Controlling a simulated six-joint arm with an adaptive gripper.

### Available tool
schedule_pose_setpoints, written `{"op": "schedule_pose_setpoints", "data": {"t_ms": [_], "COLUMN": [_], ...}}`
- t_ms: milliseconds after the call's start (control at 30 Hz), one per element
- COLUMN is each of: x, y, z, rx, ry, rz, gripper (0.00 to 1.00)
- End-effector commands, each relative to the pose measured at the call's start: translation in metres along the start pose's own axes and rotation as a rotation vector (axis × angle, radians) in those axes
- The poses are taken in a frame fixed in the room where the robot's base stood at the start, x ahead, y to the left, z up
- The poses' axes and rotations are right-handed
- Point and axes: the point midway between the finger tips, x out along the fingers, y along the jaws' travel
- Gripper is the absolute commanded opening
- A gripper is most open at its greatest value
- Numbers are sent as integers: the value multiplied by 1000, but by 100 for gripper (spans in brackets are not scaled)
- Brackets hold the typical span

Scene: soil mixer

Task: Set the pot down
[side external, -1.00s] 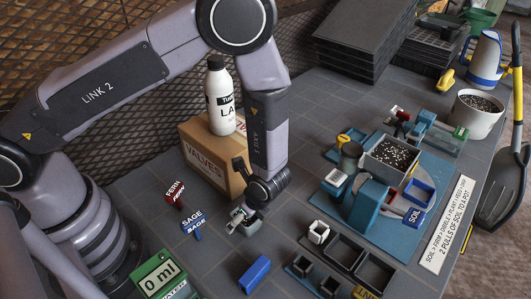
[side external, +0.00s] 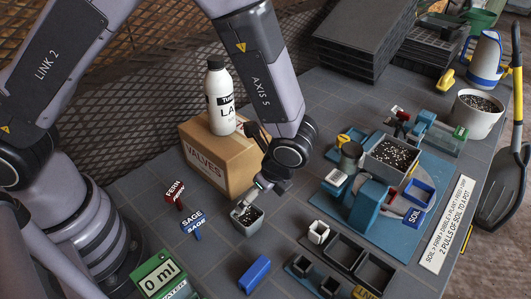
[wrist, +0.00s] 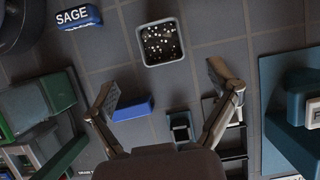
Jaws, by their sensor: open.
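The pot (side external: 247,218) is a small grey square pot filled with dark soil with white specks. It stands upright on the grey tiled table, in front of the cardboard box. In the wrist view the pot (wrist: 161,43) lies beyond my fingertips, with bare table around it. My gripper (side external: 262,186) is just above and behind the pot in the side view.
A blue block (side external: 254,274) lies in front of the pot. SAGE (side external: 193,225) and FERN (side external: 174,194) labels stand to the left. The VALVES box (side external: 212,160) with a bottle (side external: 219,97) is behind. The soil machine (side external: 370,205) and black trays (side external: 345,250) are at right.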

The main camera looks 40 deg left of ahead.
Motion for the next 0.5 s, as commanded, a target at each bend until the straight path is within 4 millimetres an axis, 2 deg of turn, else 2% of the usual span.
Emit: {"op": "schedule_pose_setpoints", "data": {"t_ms": [67, 167, 267, 333, 500], "x": [-14, -43, -82, -107, -154], "y": [-5, -13, -18, -14, 19], "z": [10, 39, 87, 125, 208], "rx": [-45, -178, -386, -548, -928], "ry": [19, 69, 145, 204, 353], "rz": [-5, -10, -16, -19, -28], "gripper": [88, 88, 88, 88, 88]}}
